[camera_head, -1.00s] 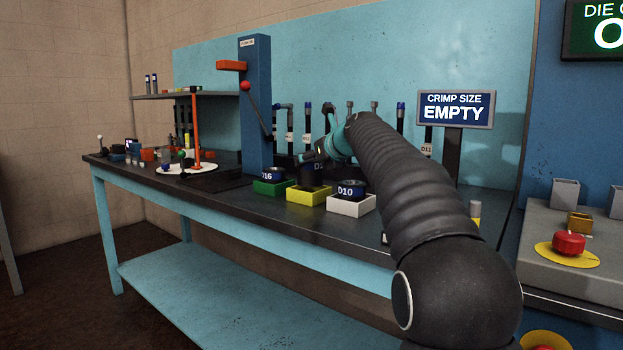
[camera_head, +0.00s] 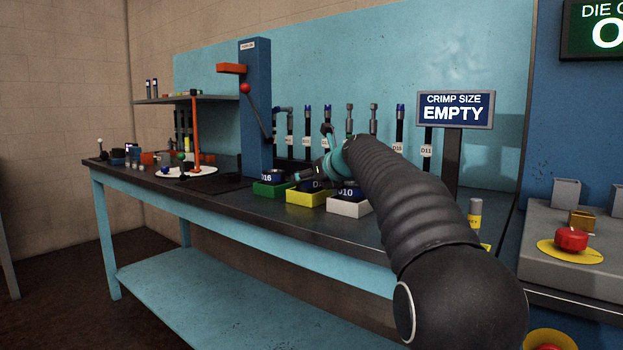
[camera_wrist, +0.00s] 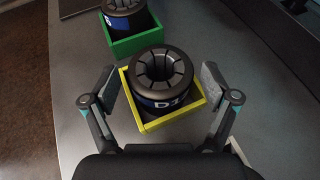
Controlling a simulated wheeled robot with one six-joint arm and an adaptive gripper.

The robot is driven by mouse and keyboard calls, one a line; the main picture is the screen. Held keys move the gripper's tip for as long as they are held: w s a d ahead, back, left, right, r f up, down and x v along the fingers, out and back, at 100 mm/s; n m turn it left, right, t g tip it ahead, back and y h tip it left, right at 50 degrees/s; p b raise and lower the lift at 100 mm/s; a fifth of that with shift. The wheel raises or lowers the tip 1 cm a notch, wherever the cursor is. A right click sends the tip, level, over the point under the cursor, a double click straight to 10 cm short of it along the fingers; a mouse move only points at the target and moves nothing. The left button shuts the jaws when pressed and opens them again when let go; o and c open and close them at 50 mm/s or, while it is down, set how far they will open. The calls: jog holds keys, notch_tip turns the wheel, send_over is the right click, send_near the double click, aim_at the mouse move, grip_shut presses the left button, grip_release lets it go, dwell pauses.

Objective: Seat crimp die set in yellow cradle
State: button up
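The crimp die set, a dark ring with a segmented bore and a blue "D" label partly readable, is in the wrist view (camera_wrist: 165,78). It stands upright inside the yellow cradle (camera_wrist: 170,122), with its upper part above the rim. In the head view the yellow cradle (camera_head: 306,199) sits on the bench, with the die (camera_head: 318,184) partly hidden by my arm. My gripper (camera_wrist: 158,76) is open, one finger on each side of the die, with visible gaps. In the head view my gripper (camera_head: 324,168) is just above the cradle.
A green cradle (camera_head: 271,190) with a D16 die (camera_head: 270,176) is to the left. A white cradle (camera_head: 348,208) with a D10 die (camera_head: 346,191) is close on the right. A blue press column (camera_head: 256,110) and several hoses stand behind. A sign (camera_head: 455,108) reads "EMPTY".

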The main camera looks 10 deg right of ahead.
jog(key=shift+r, duration=0.1)
jog(key=shift+s+r, duration=0.1)
jog(key=shift+s, duration=0.05)
jog(key=v, duration=1.1)
jog(key=shift+s, duration=0.35)
jog(key=shift+s+d, duration=0.1)
